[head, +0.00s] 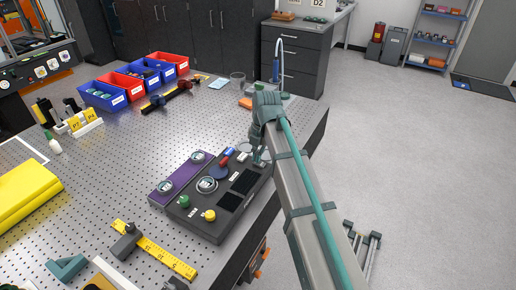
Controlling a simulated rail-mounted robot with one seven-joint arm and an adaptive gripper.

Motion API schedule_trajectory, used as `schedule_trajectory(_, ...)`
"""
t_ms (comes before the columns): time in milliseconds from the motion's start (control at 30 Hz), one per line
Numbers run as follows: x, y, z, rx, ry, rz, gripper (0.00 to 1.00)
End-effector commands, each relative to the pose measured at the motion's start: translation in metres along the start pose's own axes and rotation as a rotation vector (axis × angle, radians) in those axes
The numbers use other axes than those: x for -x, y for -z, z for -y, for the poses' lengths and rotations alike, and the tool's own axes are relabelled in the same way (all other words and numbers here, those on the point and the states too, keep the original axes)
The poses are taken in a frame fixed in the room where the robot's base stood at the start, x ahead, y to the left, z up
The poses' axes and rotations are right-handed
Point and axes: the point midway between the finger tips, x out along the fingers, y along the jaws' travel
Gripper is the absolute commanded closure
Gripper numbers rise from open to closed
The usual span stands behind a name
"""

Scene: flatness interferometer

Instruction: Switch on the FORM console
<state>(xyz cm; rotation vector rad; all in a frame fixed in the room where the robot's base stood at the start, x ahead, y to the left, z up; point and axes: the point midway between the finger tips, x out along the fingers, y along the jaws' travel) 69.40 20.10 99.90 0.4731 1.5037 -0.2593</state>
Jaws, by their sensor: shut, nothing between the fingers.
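A dark console box (207,227) lies near the right edge of the perforated bench. The labels are too small to read, so I cannot confirm which part is the FORM console. My gripper (258,160) is shut and empty, pointing down over or at the console's far right corner. Contact cannot be told, and my arm hides part of that corner.
Red and blue bins (103,97) stand at the back of the bench. A clamp-like bar (170,95) and a glass beaker (237,80) are behind the console. A yellow ruler (160,253) lies in front. Open floor lies right of the bench.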

Motion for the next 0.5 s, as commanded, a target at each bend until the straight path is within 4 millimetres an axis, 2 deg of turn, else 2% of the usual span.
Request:
schedule_trajectory(367,-0.0022,0.0002,0.0,0.0,0.0,0.0,1.0)
schedule_trajectory(500,-0.0094,-0.0002,-0.0023,0.0,0.0,-0.001,1.0)
